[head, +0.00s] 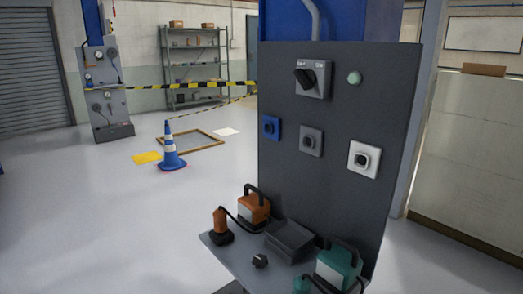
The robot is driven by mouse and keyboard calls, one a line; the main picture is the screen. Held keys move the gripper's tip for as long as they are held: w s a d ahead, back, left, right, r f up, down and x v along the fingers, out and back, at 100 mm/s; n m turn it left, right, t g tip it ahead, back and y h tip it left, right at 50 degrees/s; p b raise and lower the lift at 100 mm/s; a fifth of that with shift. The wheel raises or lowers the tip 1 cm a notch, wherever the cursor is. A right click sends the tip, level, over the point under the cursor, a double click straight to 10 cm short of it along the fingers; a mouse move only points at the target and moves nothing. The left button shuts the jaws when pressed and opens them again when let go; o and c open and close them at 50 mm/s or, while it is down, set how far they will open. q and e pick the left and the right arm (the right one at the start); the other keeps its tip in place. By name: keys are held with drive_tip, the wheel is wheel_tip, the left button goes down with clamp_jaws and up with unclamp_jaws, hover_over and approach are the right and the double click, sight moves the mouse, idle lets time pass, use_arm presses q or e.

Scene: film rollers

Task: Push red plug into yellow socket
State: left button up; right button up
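No plainly red plug and no yellow socket show in the head view. An orange plug-like piece (220,222) with a dark base stands upright at the left end of the grey shelf (242,268). A black cable runs from near it towards an orange box (254,208) with a dark handle. The dark upright panel (320,205) carries a blue socket (271,128), a grey socket (311,141) and a white socket (364,160). All three look empty. Neither of my grippers is in view.
A rotary switch (312,79) and pale green button (354,77) sit above the sockets. The shelf also holds a grey box (290,240), black knob (259,261) and teal box (338,267). A blue cone (171,150) stands behind left.

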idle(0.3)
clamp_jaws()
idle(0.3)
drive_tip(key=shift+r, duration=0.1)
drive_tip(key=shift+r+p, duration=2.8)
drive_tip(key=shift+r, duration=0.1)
